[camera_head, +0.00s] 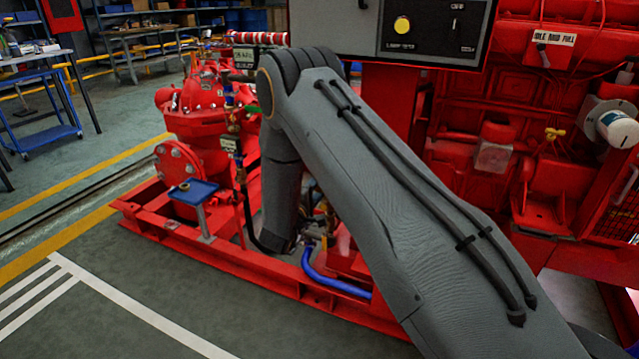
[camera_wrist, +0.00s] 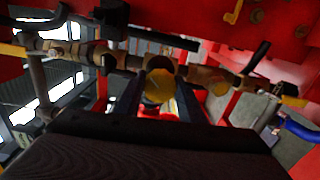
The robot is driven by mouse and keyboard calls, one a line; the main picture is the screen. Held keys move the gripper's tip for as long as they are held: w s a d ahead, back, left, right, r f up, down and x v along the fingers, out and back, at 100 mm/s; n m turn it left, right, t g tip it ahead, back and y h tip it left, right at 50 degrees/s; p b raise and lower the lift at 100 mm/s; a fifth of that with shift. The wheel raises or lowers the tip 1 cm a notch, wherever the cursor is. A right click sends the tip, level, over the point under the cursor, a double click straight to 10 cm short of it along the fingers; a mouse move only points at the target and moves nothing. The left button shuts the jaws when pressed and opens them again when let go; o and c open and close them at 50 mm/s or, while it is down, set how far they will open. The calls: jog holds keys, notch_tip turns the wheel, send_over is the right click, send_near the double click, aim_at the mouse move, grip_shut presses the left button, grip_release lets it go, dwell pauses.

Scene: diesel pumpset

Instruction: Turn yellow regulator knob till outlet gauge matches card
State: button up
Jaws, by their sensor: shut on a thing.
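In the wrist view the yellow regulator knob (camera_wrist: 159,86) is near the middle, on a brass and grey pipe run. My gripper (camera_wrist: 158,98) has one dark finger on each side of the knob and is shut on it. In the head view my arm hides the knob, and the fingers cannot be made out. I see no readable gauge face in either view.
The pipe run (camera_wrist: 95,54) crosses the wrist view, with a second yellowish round part (camera_wrist: 221,84) right of the knob. A blue hose (camera_wrist: 300,129) is at the right. The red skid (camera_head: 275,286) surrounds the work area. A control panel (camera_head: 437,30) is above; floor at front left is clear.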

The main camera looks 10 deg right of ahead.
jog(key=shift+n, duration=0.4)
jog(key=o, duration=1)
jog(key=shift+o, duration=0.2)
jog(key=p+v, duration=0.1)
jog(key=v, duration=0.7)
jog(key=shift+w, duration=0.1)
